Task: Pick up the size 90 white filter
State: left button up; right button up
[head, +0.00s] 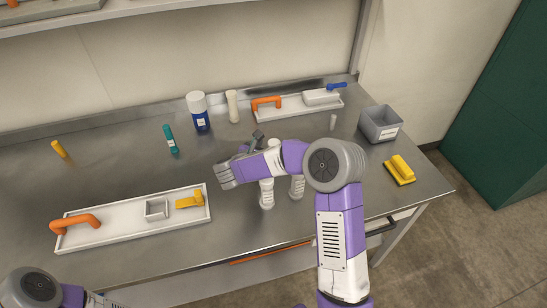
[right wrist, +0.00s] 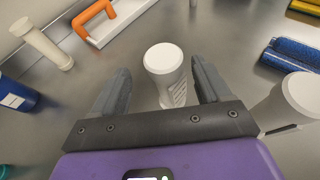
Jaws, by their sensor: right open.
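In the right wrist view one white filter (right wrist: 165,65) is between the two fingers of my right gripper (right wrist: 160,75), with a gap on each side. Another white filter (right wrist: 292,100) is at the right edge. My right gripper (head: 251,141) is open and empty. No size marking is readable. My left gripper is out of view; only part of my left arm shows.
A cream cylinder (head: 232,107) and a blue-and-white bottle (head: 199,112) stand behind my gripper, with a teal tube (head: 170,139) to the left. The table's front edge is close.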

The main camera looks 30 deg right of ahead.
jog(key=x, duration=0.4)
jog(key=shift+s+d+b, duration=0.2)
jog(key=shift+s+b, duration=0.1)
jog(key=shift+b, duration=0.05)
jog(key=shift+w+d+f, duration=0.1)
jog(key=shift+w+d, duration=0.2)
jog(key=shift+d, duration=0.1)
jog(key=c, duration=1.1)
